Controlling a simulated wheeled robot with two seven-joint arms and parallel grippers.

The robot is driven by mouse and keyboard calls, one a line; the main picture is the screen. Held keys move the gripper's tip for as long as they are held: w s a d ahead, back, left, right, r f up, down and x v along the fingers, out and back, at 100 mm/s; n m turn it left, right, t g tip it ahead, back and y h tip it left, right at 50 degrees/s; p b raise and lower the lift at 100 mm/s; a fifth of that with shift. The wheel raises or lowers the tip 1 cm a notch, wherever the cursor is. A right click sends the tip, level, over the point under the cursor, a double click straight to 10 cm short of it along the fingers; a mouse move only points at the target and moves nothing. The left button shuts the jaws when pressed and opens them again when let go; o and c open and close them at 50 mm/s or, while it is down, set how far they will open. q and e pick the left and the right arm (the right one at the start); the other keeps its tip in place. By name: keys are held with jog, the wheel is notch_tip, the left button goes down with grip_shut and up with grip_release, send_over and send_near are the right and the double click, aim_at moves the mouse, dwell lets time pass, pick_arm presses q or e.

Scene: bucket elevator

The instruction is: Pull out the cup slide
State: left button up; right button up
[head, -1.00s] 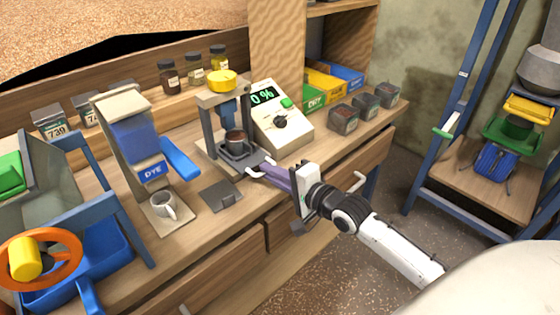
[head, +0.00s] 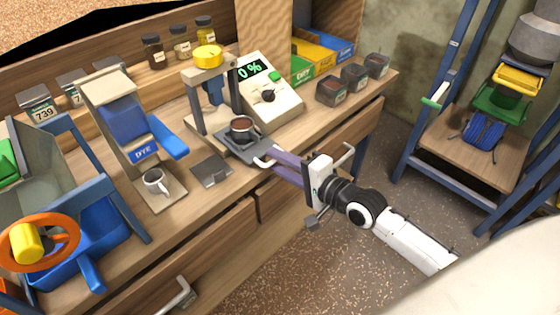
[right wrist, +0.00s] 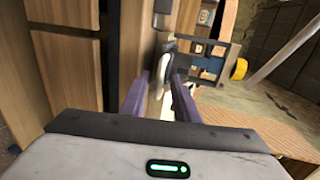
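The cup slide (head: 258,153) is a dark flat tray with a pale handle (head: 265,161) at its front. It sticks out from the base of the press stand (head: 197,105), which has a yellow knob (head: 208,56) on top. A dark cup (head: 242,130) with brown contents stands upright on the slide, in front of the press. My right gripper (head: 273,156) has its purple fingers at the handle and appears shut on it. In the right wrist view the handle (right wrist: 160,78) lies between the two fingertips. My left gripper is not in view.
A beige meter (head: 268,98) reading 0 % stands right of the press. A dye dispenser (head: 130,115) with a white mug (head: 155,182) is to the left. A dark square plate (head: 212,170) lies nearby. Drawers with handles (head: 178,294) are below the bench edge.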

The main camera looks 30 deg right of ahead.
jog(key=v, duration=1)
jog(key=shift+s, duration=0.15)
dwell(0.4)
jog(key=s+a+f+n+g+h, duration=0.1)
jog(key=s+a+f+n+g, duration=0.2)
jog(key=f, duration=0.8)
jog(key=s+a+f+n+g+h, duration=0.1)
jog(key=s+a+f+n+g, duration=0.2)
jog(key=s+a+f+n, duration=0.3)
jog(key=s+f+n, duration=0.5)
jog(key=s+n, duration=0.1)
jog(key=n, duration=0.1)
jog(key=shift+a+f, duration=0.25)
jog(key=shift+a, duration=0.15)
